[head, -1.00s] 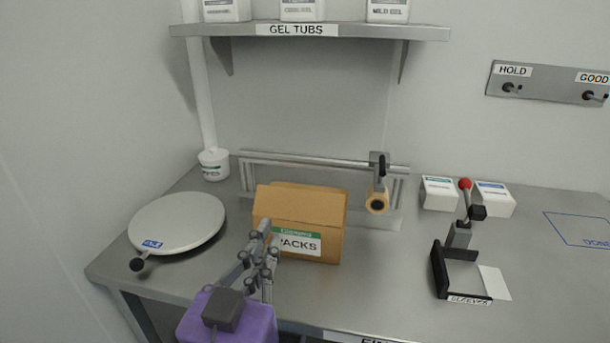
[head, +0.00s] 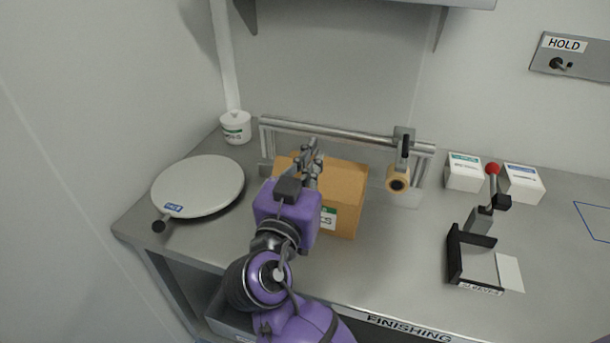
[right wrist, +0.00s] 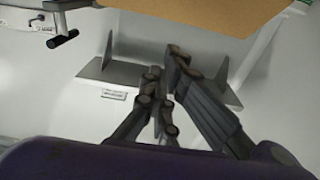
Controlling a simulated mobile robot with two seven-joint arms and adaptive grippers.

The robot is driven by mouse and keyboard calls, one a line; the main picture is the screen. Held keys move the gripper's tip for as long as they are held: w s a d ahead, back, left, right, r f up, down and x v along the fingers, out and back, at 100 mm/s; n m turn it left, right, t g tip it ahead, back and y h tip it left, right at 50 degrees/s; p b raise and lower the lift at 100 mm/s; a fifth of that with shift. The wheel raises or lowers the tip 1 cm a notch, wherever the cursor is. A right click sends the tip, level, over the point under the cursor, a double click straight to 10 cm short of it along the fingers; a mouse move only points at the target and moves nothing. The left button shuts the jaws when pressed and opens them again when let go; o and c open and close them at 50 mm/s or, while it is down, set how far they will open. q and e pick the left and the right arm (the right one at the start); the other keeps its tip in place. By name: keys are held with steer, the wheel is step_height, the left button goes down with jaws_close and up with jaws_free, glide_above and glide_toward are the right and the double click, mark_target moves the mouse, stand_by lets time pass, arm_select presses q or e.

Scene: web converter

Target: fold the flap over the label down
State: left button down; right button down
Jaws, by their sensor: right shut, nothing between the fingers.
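The brown cardboard box (head: 345,190) stands on the steel bench in the head view. Its white and green label (head: 328,218) shows on the front face, partly hidden behind my right gripper and wrist. The box top shows as a plain brown surface, and I cannot tell the exact angle of the flap over the label. My right gripper (head: 311,155) is shut and empty, over the left part of the box. In the right wrist view the shut fingers (right wrist: 172,75) lie below a brown cardboard panel (right wrist: 200,12); contact is unclear. My left gripper is not in view.
A round turntable (head: 198,184) and a white tub (head: 236,127) are left of the box. A metal rail (head: 340,133) with a tape roll (head: 397,181) stands behind it. A red-knobbed lever fixture (head: 480,222) is at right, with clear bench between.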

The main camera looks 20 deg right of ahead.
steer(key=shift+w+d+f, duration=0.35)
steer(key=shift+w+f, duration=0.15)
steer(key=shift+f, duration=0.15)
steer(key=shift+w+d+f, duration=0.35)
steer(key=shift+w+f, duration=0.15)
steer(key=shift+f, duration=0.15)
